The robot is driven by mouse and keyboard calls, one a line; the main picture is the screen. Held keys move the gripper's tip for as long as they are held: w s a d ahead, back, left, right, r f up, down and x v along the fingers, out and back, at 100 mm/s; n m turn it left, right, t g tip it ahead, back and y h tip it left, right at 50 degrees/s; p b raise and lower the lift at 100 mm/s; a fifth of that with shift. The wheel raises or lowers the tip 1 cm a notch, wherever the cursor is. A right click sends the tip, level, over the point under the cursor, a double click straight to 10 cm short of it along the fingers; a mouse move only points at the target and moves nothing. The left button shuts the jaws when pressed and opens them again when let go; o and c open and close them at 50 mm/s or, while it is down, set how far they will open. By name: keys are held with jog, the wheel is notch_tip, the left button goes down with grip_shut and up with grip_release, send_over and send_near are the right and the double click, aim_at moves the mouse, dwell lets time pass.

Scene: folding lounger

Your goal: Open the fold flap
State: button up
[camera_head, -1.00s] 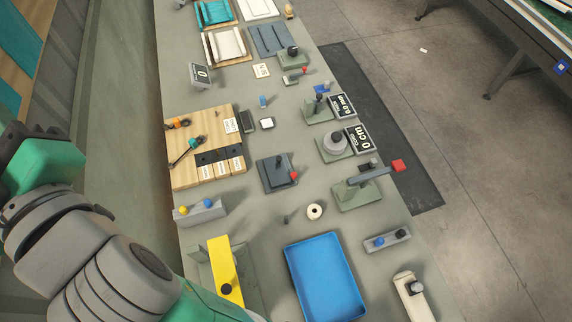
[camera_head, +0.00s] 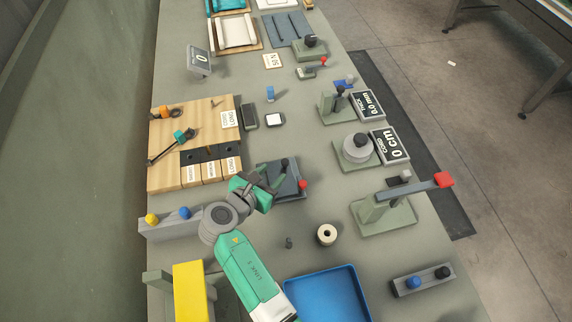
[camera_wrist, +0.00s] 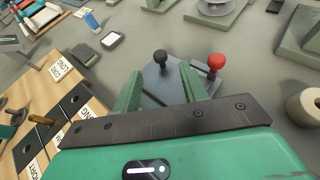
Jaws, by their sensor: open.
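A dark grey hinged plate (camera_head: 290,178), which looks like the fold flap device, lies on the table just beyond my gripper. It carries a black knob (camera_head: 285,164) and a red knob (camera_head: 303,184). In the wrist view the plate (camera_wrist: 165,88) shows between and beyond my fingers, with the black knob (camera_wrist: 160,57) between them and the red knob (camera_wrist: 216,61) to the right. My gripper (camera_head: 262,188) is open and empty at the plate's left side, green fingers apart. My gripper's body hides the near part of the plate.
A wooden board (camera_head: 165,172) with labelled slots stands to the left. A white roll (camera_head: 327,235) and a blue tray (camera_head: 322,292) are nearer. A lever stand with a red end (camera_head: 385,212) is to the right. Bare table surrounds the plate's right side.

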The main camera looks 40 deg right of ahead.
aim_at(285, 162)
jog(key=b+x, duration=0.2)
jog(key=x, duration=0.5)
jog(key=shift+a, duration=0.1)
